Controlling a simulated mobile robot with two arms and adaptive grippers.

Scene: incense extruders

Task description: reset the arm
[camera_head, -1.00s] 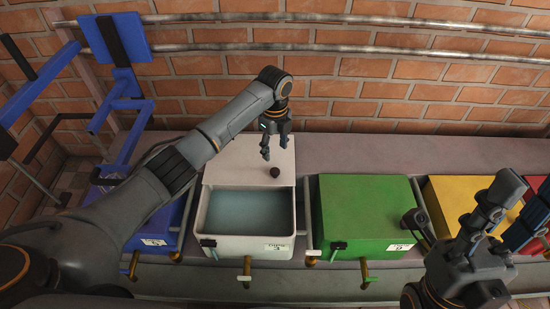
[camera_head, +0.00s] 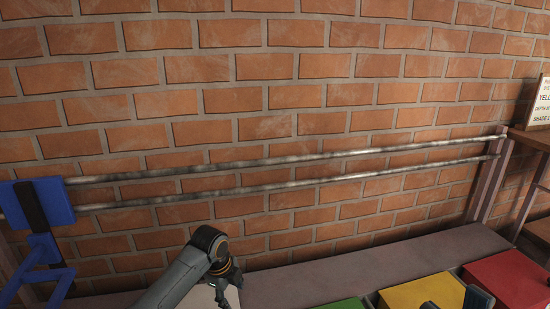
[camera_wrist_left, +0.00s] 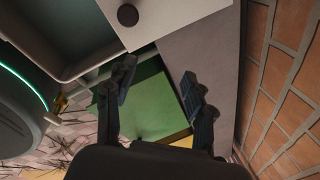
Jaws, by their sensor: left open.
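My left arm comes in at the bottom of the head view, and my left gripper (camera_head: 230,288) hangs at its end, partly cut off by the lower edge. In the left wrist view my left gripper (camera_wrist_left: 158,88) has its two fingers spread apart with nothing between them. A green box top (camera_wrist_left: 150,105) lies beyond the fingers, and a white lid (camera_wrist_left: 165,18) with a dark knob (camera_wrist_left: 128,15) is above them. Only dark tips that look like my right gripper (camera_head: 455,301) show at the bottom right of the head view; their opening cannot be told.
A brick wall fills the head view, with two metal pipes (camera_head: 280,187) along it. A blue frame (camera_head: 38,205) stands left. Green (camera_head: 338,304), yellow (camera_head: 420,292) and red (camera_head: 512,276) boxes line the bottom right. A sign (camera_head: 541,102) stands far right.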

